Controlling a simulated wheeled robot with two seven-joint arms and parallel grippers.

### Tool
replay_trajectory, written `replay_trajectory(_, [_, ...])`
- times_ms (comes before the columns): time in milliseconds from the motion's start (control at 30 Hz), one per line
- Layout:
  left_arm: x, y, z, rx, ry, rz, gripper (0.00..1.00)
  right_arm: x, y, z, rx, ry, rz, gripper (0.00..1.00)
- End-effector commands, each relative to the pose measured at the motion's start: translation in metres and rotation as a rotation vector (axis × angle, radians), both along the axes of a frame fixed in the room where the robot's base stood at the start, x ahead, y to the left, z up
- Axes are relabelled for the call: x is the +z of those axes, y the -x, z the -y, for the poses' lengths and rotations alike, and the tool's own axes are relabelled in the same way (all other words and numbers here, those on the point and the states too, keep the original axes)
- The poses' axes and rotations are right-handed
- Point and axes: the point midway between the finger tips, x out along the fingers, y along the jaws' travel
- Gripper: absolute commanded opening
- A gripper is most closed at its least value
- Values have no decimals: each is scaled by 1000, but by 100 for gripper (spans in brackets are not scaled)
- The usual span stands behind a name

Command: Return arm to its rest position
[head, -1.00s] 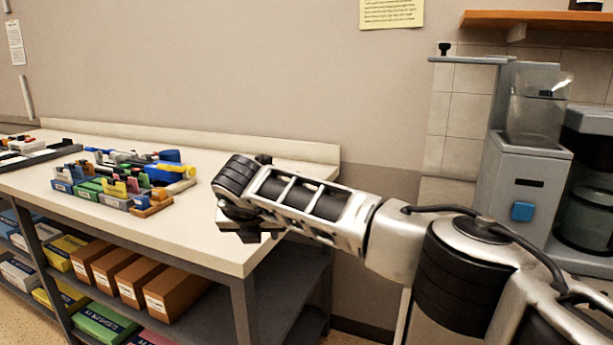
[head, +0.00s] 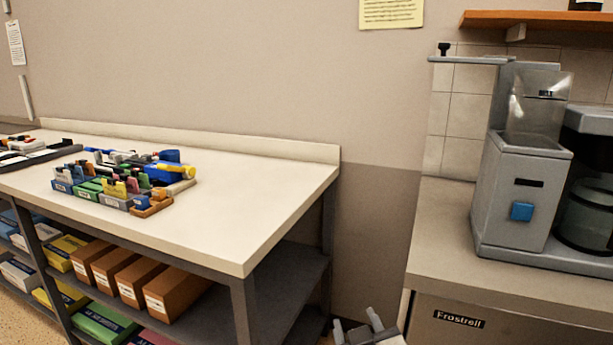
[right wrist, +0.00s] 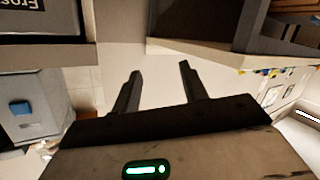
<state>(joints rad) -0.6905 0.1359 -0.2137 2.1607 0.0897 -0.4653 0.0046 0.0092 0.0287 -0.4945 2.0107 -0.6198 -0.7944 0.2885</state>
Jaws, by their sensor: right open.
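My right gripper (head: 358,326) shows at the bottom edge of the head view, low in the gap between the workbench and the counter. Its two fingers point up and stand apart, with nothing between them. In the right wrist view the same gripper (right wrist: 158,85) is open and empty. The rest of my right arm is out of the head view. My left gripper is not in either view.
A workbench (head: 262,205) with coloured boxes (head: 110,185) stands at left, its end near my gripper. The counter (head: 440,235) with a grey machine (head: 522,190) is at right. Cardboard boxes (head: 175,290) sit on the shelf below the bench.

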Motion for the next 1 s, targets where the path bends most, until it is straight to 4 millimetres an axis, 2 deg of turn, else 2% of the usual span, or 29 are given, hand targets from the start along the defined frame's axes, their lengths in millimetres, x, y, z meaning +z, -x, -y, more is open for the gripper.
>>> replay_trajectory(33, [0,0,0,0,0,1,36,-26,21,23,-49,-22,-119,43])
replay_trajectory(100, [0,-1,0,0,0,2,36,-57,50,50,-102,-48,-279,43])
replay_trajectory(200, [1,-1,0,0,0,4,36,-87,91,75,-142,-69,-463,43])
replay_trajectory(300, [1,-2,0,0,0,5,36,-105,126,90,-159,-83,-603,43])
replay_trajectory(500, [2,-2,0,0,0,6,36,-125,187,109,-161,-95,-821,43])
replay_trajectory(767, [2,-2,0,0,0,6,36,-131,256,123,-131,-98,-1046,43])
replay_trajectory(1000, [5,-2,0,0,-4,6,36,-143,231,106,-69,-142,-910,43])
